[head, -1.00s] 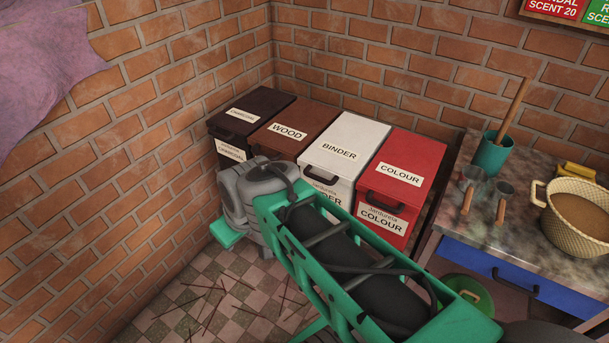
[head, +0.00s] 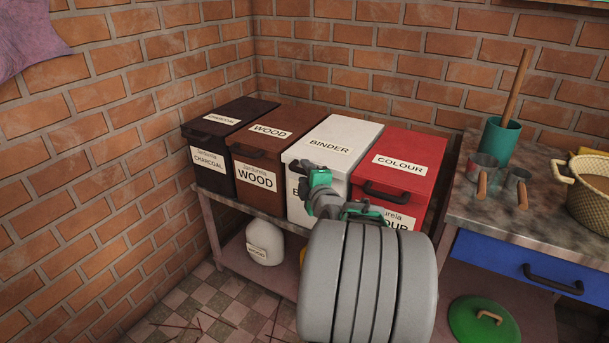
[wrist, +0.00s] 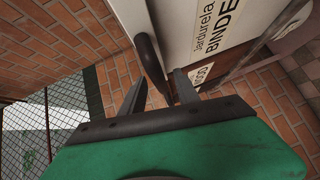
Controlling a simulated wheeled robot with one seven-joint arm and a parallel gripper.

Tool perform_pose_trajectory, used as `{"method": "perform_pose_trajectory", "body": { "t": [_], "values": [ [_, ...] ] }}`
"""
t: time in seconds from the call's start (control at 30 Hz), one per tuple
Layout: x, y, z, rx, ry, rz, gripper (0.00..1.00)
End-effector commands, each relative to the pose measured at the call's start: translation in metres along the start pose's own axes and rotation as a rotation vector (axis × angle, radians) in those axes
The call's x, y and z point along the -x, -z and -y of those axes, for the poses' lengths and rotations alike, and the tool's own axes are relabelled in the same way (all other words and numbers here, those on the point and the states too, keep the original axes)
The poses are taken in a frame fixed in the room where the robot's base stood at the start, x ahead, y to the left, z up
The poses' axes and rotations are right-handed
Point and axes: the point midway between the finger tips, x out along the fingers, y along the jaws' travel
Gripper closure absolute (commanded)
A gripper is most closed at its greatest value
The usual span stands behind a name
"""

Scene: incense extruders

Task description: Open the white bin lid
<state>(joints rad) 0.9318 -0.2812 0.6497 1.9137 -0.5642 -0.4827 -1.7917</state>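The white bin (head: 296,208), labelled BINDER, stands third from the left in a row of bins. Its white lid (head: 347,133) is shut. My gripper (head: 316,176) is in front of the bin's upper front in the head view and hides the handle there. In the wrist view the white bin (wrist: 180,20) fills the top, with its dark handle (wrist: 148,55) standing out from the front. My gripper (wrist: 161,82) is open there, its fingers on either side of the handle's line. I cannot tell whether they touch it.
The red COLOUR bin (head: 402,170) is close on the right, the brown WOOD bin (head: 268,143) on the left, then the dark CHARCOAL bin (head: 225,130). They stand on a low shelf (head: 262,216). A workbench (head: 470,215) with a teal cup (head: 497,145) is at the right.

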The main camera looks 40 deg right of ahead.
Motion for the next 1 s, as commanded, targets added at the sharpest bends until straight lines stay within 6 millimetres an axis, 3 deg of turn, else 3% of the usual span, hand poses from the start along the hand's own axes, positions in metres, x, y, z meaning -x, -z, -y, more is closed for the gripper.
{"method": "perform_pose_trajectory", "body": {
  "t": [0.1, 0.37, 0.8, 1.0],
  "values": [
    [-0.0112, 0.0002, 0.0005, 0.0, 0.001, 0.0, 0.62],
    [-0.0127, 0.0003, 0.0, 0.0, 0.0, 0.0, 0.63],
    [-0.0124, 0.0003, 0.0002, -0.001, 0.001, 0.0, 0.99],
    [-0.0124, 0.0003, 0.0002, -0.001, 0.001, 0.0, 1.0]
  ]
}}
